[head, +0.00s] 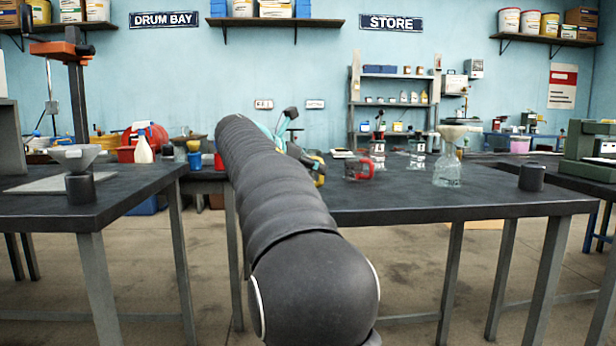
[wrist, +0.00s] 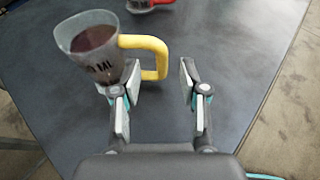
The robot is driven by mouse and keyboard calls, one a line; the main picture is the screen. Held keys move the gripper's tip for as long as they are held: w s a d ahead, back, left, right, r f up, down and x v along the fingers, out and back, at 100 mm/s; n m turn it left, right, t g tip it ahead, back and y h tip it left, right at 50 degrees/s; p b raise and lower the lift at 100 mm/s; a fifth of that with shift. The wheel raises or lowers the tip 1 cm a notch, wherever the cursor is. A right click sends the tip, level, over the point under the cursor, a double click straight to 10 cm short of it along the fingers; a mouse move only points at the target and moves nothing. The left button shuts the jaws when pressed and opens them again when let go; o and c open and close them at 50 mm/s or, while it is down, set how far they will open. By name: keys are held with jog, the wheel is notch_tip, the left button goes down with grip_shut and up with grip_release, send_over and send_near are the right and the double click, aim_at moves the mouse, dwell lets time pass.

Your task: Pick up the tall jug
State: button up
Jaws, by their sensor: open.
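A clear jug (wrist: 92,45) with dark liquid, dark lettering and a yellow handle (wrist: 155,58) stands on the dark table in the wrist view. My gripper (wrist: 161,78) is open, its fingers reaching toward the jug. The left fingertip is by the jug's wall, and the handle's outer bar lies ahead of the gap between the fingers. I cannot tell whether the finger touches. In the head view my arm hides most of the jug; part of the yellow handle (head: 319,172) shows beside my gripper.
A red-handled vessel (head: 360,168) stands farther back. A clear flask with a funnel (head: 448,170) and a dark cylinder (head: 531,177) stand to the right on the table (head: 440,200). A left table (head: 120,200) holds a funnel (head: 76,155). The table's front middle is clear.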

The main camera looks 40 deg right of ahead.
aim_at(322, 183)
jog(key=x, duration=0.4)
jog(key=shift+s+d, duration=0.15)
grip_shut()
jog(key=shift+r, duration=0.1)
jog(key=shift+r, duration=0.15)
jog(key=shift+r+p, duration=0.7)
jog(key=shift+r, duration=1.15)
jog(key=s+d+r+p, duration=0.2)
jog(key=s+d+r, duration=0.5)
jog(key=d, duration=0.1)
jog(key=shift+d+p, duration=0.35)
jog(key=shift+s, duration=0.25)
